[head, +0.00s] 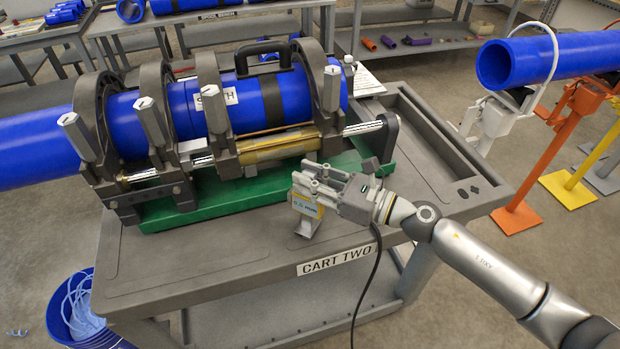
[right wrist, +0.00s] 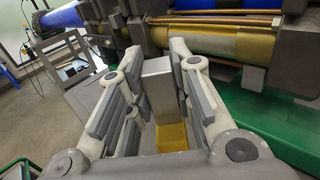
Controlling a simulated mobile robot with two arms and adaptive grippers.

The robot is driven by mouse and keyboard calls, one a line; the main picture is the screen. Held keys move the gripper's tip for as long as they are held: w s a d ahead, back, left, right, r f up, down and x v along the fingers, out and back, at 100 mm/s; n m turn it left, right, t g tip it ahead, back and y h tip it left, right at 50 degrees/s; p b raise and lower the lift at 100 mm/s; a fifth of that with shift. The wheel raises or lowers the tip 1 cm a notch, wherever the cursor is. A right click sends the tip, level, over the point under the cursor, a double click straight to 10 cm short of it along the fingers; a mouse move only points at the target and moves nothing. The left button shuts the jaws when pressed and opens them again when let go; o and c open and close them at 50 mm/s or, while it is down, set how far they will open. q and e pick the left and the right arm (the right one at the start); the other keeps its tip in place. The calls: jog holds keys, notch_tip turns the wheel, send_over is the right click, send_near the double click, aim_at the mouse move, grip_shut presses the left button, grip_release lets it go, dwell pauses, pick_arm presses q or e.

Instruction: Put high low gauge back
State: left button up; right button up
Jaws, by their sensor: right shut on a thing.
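The high low gauge (head: 306,208), a small silver piece with a yellow labelled face, is at the front of the cart top. My right gripper (head: 304,184) is shut on its upper part. In the right wrist view, the gauge's silver body (right wrist: 160,82) and yellow part (right wrist: 172,138) show between the finger pads of the gripper (right wrist: 158,95). The gauge is just in front of the green base (head: 220,201) of the fusion machine. I cannot tell whether its lower end touches the cart top. My left gripper is not in view.
The fusion machine (head: 207,105) clamps blue pipe across the back of the cart (head: 210,262). A recessed tray (head: 440,140) lies along the cart's right side. The front left of the cart top is clear. A blue bucket (head: 75,318) stands at the lower left.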

jog(key=shift+f, duration=0.2)
jog(key=o, duration=0.9)
jog(key=shift+o, duration=0.2)
jog(key=shift+r, duration=0.2)
jog(key=shift+d, duration=0.15)
jog(key=b+v, duration=0.5)
jog(key=v, duration=0.6)
jog(key=shift+s+d, duration=0.25)
jog(key=shift+d, duration=0.05)
